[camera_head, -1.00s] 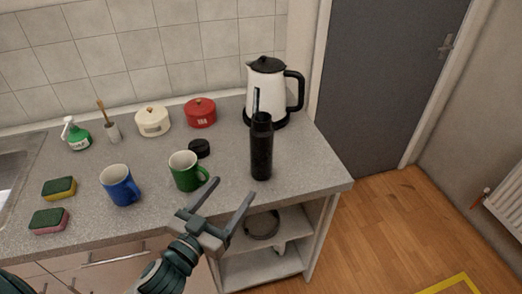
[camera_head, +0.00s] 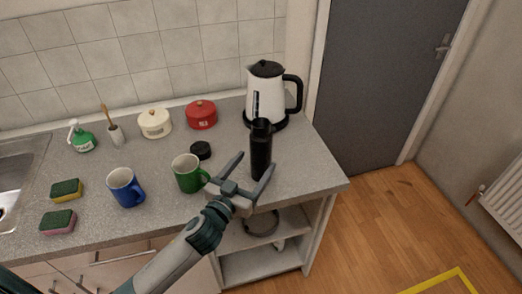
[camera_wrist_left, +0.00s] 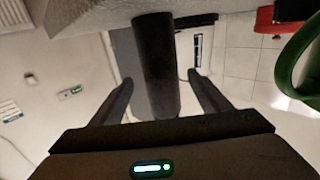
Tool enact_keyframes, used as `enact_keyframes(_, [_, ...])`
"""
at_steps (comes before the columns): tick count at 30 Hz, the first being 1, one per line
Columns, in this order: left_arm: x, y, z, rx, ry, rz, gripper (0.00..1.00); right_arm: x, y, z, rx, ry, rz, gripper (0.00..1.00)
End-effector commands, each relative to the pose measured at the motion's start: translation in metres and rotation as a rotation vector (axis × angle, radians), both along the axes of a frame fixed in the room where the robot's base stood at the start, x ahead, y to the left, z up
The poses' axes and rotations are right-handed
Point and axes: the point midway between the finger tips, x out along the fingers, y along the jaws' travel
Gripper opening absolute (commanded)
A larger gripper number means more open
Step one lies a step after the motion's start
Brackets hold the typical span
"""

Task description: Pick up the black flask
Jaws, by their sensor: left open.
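The black flask (camera_head: 261,145) stands upright near the right front part of the grey counter. My left gripper (camera_head: 257,161) is open at its near side, with its fingers pointing toward it and one to each side. In the left wrist view, which is upside down, the flask (camera_wrist_left: 154,55) shows between the two open fingers of the left gripper (camera_wrist_left: 160,77), with gaps to both. The flask's lower part is partly hidden by the gripper in the head view. My right gripper is not in view.
A white kettle (camera_head: 265,97) stands behind the flask. A blue mug (camera_head: 124,188) and sponges are further left. The counter right of the flask is clear.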

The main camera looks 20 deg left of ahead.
Motion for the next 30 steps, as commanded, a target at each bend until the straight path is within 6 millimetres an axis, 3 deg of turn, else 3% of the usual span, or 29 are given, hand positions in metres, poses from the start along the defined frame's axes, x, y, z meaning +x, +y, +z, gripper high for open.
enact_keyframes(13, [0.005,-0.001,0.002,0.001,0.0,0.0,0.7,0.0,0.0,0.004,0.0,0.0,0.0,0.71])
enact_keyframes(21, [0.033,-0.004,0.01,0.0,0.0,0.001,0.7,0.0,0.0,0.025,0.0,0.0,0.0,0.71])
enact_keyframes(30, [0.053,-0.008,0.005,0.0,0.001,0.0,0.7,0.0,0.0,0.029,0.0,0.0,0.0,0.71])
